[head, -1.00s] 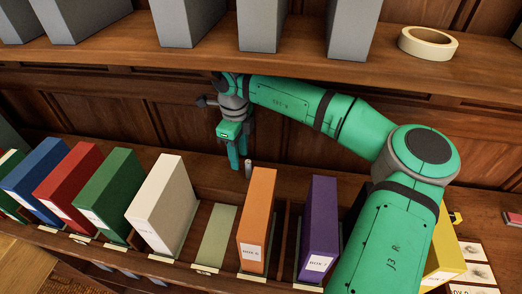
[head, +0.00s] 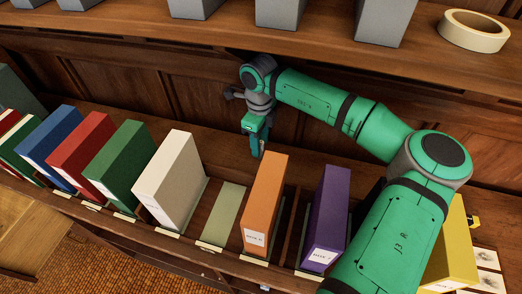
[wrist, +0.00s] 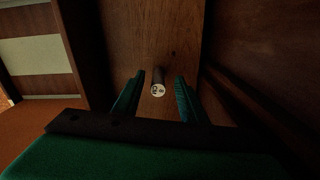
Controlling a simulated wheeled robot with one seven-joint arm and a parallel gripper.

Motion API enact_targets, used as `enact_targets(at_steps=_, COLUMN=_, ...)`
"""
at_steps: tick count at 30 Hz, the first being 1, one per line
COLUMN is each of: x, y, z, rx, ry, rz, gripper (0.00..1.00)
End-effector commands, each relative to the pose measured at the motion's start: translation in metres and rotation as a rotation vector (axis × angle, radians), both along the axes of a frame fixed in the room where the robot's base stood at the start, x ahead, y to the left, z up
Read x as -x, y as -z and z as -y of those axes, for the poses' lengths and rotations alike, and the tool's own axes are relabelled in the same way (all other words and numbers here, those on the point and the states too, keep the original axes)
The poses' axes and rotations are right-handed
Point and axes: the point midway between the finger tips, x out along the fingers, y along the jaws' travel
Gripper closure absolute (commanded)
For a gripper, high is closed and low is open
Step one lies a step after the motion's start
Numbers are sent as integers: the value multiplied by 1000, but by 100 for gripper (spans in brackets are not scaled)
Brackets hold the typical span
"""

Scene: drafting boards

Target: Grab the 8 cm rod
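The rod (wrist: 158,89) is a small dark cylinder with a pale, marked end face. In the wrist view it stands on the wooden shelf, between the two green fingers, with a gap on each side. My gripper (head: 257,151) is open and points down at the shelf behind the orange box in the head view. In the wrist view the fingers of my gripper (wrist: 159,80) are spread to the left and right of the rod. In the head view the fingers hide most or all of the rod.
An orange box (head: 264,205) and a purple box (head: 327,215) stand in front of the gripper. A cream box (head: 170,180) stands to the left, with an empty green slot (head: 222,213) beside it. An upper shelf (head: 300,55) with grey boxes and a tape roll (head: 474,30) overhangs the arm.

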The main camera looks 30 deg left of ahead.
Motion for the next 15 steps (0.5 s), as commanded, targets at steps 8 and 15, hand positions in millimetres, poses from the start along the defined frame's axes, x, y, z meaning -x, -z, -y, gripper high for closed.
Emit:
enact_targets(at_steps=8, x=3, y=35, z=5, rx=-1, ry=2, rz=-1, gripper=62)
enact_targets(at_steps=15, x=3, y=37, z=5, rx=-1, ry=1, rz=0, gripper=64)
